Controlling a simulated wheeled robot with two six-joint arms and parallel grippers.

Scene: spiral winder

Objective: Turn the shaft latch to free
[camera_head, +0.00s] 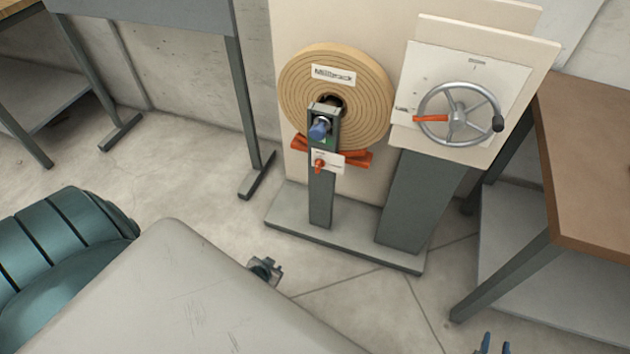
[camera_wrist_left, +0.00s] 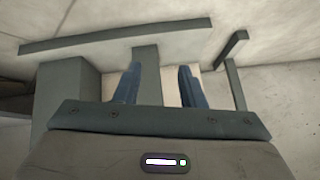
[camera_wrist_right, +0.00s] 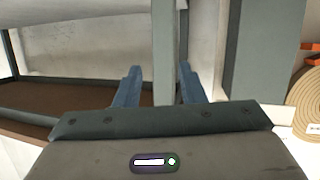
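The winder carries a tan spiral roll (camera_head: 372,95) on a dark post (camera_head: 321,200). A small red lever (camera_head: 319,164) sits on a white label plate (camera_head: 333,159) on that post; it looks like the shaft latch, but the label is too small to read. Above it, a blue-tipped shaft end (camera_head: 319,128) sits in a dark bracket. My right gripper (camera_head: 492,345) shows at the bottom edge, open and empty, well below the winder; its fingers are apart in the right wrist view (camera_wrist_right: 156,88). My left gripper (camera_head: 266,269) is partly hidden, left of the base; the left wrist view (camera_wrist_left: 160,88) shows it open and empty.
A spoked handwheel (camera_head: 457,114) with an orange lever (camera_head: 430,118) stands right of the roll. Orange pieces (camera_head: 357,159) flank the post. A brown-topped table (camera_head: 590,150) is at the right. The floor before the grey base (camera_head: 345,240) is clear.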

